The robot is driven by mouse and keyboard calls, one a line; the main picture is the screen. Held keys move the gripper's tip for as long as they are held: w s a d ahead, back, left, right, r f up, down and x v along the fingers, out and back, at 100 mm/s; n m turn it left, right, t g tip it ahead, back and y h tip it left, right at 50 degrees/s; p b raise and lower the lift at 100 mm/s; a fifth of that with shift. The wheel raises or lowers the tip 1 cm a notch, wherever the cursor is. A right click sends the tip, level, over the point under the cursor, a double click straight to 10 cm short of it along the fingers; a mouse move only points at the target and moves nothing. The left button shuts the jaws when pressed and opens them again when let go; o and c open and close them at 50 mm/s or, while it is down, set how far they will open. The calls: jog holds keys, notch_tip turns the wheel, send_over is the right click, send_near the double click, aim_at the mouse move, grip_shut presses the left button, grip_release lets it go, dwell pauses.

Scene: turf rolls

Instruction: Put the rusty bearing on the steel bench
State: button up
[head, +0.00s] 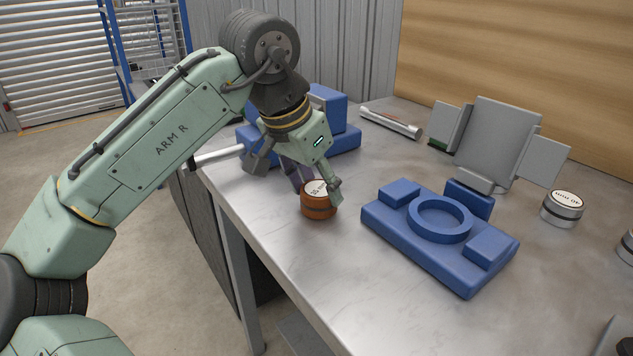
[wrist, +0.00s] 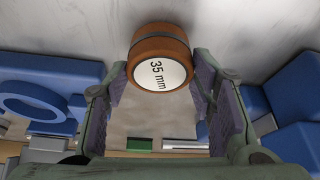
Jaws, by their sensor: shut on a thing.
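The rusty bearing (head: 319,209) is a short orange-brown cylinder with a dark band and a white label on top. In the wrist view the rusty bearing (wrist: 160,45) shows "35 mm" on its label. My gripper (head: 318,190) is shut on it, with one finger on each side; the fingers also show in the wrist view (wrist: 160,76). The bearing is upright or nearly so, at the left part of the steel bench (head: 280,235). I cannot tell for sure whether its underside touches the bench top.
A blue fixture with a ring (head: 440,255) lies right of the bearing. Another blue block (head: 345,140) stands behind my gripper. The bench front is clear.

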jog(key=shift+f, duration=0.15)
jog(key=o, duration=1.4)
jog(key=shift+o, duration=0.2)
jog(key=v, duration=1.2)
